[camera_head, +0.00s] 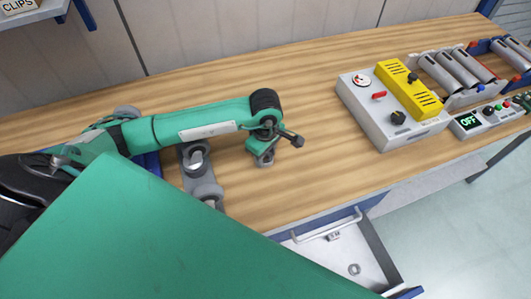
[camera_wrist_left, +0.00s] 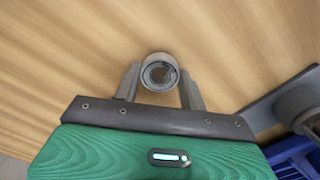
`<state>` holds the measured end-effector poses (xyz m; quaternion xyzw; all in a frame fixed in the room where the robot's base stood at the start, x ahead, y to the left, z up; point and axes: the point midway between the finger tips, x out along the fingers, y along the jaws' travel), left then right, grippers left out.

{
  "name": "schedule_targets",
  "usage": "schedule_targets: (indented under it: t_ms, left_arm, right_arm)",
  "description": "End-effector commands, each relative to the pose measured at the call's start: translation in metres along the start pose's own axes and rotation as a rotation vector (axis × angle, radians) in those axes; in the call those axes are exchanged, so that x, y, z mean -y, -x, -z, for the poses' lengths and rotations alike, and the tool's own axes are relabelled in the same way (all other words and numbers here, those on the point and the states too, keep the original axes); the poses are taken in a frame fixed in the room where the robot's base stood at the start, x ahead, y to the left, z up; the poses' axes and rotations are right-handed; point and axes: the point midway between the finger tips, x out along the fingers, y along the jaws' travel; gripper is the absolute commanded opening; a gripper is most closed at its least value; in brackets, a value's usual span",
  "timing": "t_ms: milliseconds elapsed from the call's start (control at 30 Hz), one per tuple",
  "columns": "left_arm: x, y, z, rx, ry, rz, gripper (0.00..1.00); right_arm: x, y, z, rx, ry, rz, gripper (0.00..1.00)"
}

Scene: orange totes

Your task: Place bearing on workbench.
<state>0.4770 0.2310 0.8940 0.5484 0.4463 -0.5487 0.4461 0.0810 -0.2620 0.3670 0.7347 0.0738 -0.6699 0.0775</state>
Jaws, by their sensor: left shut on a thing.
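The bearing (camera_wrist_left: 159,73) is a small grey metal ring with a dark centre, seen in the left wrist view. My left gripper (camera_wrist_left: 160,88) is shut on it, with one grey finger on each side. Behind it is the bare wooden top of the workbench (camera_wrist_left: 60,55); I cannot tell if the bearing touches it. My right gripper is not in view.
A grey fixture (camera_head: 203,185) stands left of my left gripper. An open drawer (camera_head: 325,262) holds a ring (camera_head: 354,269). The bench middle is clear.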

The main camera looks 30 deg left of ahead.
Motion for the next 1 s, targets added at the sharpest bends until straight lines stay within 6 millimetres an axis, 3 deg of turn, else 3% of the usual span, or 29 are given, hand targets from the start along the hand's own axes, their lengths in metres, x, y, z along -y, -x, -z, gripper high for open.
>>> schedule_targets:
  t_ms: [67,100,200,633,1000]
  left_arm:
    - [0.000,-0.004,0.000,0.000,0.000,-0.001,0.17]
    - [0.000,-0.002,0.000,0.000,0.000,0.000,0.49]
    - [0.000,-0.002,0.000,0.000,0.000,0.000,0.63]
    - [-0.001,0.008,0.000,-0.001,-0.001,-0.004,0.63]
    - [-0.001,0.083,0.000,-0.001,-0.001,-0.005,0.63]
  right_arm:
    - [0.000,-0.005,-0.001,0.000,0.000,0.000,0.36]
    - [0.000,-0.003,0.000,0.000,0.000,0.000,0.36]
    - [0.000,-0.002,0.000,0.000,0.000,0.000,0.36]
    - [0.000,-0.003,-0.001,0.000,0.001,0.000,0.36]
    - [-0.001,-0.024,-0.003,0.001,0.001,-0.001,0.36]
